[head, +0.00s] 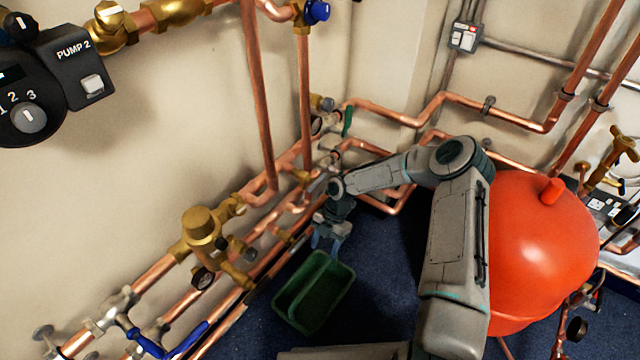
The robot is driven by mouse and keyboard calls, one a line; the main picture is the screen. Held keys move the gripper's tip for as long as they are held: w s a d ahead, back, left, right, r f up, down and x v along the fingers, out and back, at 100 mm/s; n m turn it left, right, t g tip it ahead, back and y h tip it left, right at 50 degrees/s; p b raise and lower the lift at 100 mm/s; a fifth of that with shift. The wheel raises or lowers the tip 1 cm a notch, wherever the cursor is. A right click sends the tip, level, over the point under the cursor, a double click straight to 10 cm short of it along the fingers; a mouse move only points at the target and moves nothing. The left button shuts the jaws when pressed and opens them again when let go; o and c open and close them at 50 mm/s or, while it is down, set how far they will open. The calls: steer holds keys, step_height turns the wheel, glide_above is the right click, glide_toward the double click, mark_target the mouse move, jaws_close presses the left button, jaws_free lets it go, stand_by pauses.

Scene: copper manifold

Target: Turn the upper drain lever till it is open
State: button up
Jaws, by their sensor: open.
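A green lever (348,121) sits on a valve at the wall pipes, above and slightly right of my gripper in the head view. It stands roughly upright in the picture and looks like the upper drain lever, though no label shows. A second valve body (329,160) is below it, partly hidden by my arm; I cannot make out a lever on it. My gripper (328,240) points downward over the far end of the green tray, apart from the green lever. It is open, and I see nothing between its fingers.
A green tray (275,303) lies on the blue floor (375,320). A large red tank (545,240) stands right of my arm. Copper pipes (262,100) run along both walls. A blue lever (190,343) is at lower left, and a brass valve (200,228) projects near the tray.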

steer(key=o, duration=0.5)
steer(key=shift+w+d+f, duration=0.1)
steer(key=shift+w+f, duration=0.05)
steer(key=shift+o, duration=0.6)
steer(key=w+m+t, duration=0.1)
steer(key=w+d+f+m+t+y, duration=0.1)
steer(key=t, duration=0.1)
steer(key=w+d+m+t+y, duration=0.1)
steer(key=m, duration=0.1)
steer(key=shift+f+t, duration=0.3)
steer(key=shift+f, duration=0.05)
step_height(320, 180, up, 4)
steer(key=m+t+y, duration=0.4)
steer(key=t, duration=0.1)
steer(key=m+t+y, duration=0.8)
steer(key=m+y, duration=0.1)
steer(key=m, duration=0.1)
glide_toward(320, 184)
steer(key=b+x, duration=0.3)
steer(key=x, duration=0.8)
steer(key=shift+s+a+r, duration=0.1)
steer(key=c, duration=1)
